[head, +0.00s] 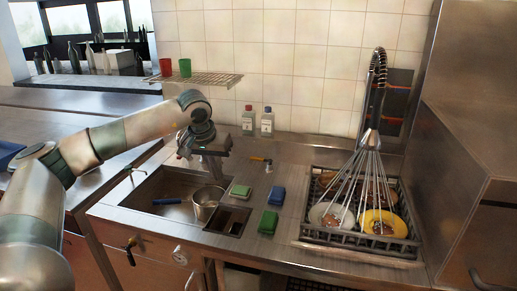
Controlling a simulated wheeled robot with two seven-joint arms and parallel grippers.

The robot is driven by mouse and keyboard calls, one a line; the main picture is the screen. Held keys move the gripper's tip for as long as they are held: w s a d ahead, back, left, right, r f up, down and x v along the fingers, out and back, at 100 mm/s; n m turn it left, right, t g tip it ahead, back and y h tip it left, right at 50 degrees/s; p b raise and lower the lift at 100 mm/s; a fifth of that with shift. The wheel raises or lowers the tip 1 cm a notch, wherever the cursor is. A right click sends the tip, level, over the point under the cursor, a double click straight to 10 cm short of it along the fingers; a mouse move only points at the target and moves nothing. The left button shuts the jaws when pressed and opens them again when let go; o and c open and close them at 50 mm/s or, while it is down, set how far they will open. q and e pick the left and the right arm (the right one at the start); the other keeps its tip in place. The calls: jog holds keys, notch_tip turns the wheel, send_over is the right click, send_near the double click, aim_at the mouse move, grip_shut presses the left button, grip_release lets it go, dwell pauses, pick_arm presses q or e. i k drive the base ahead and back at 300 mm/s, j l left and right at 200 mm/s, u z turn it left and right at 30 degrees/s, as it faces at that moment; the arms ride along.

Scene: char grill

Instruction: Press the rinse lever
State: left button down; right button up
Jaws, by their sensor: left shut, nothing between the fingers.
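A small lever with an orange tip (260,159) stands at the back of the steel counter, right of the sink; I take it to be the rinse lever. The spray head (371,138) hangs over the dish rack (355,242), and pale streams fan down from it onto the plates. My left gripper (214,172) is shut and empty, pointing down above the back right of the sink. It is left of the orange-tipped lever and apart from it. My right gripper is not in view.
A metal pot (206,203) and a blue-handled tool (167,202) are in the sink. Sponges (268,221) lie between the sink and the rack. Two bottles (267,122) stand by the wall. A wire shelf (205,79) holds red and green cups above the arm.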

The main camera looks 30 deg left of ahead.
aim_at(270, 160)
jog(key=i+j, duration=0.25)
jog(key=i, duration=0.25)
jog(key=i+j, duration=0.25)
jog(key=i, duration=0.3)
jog(key=i+j, duration=0.25)
jog(key=i, duration=0.25)
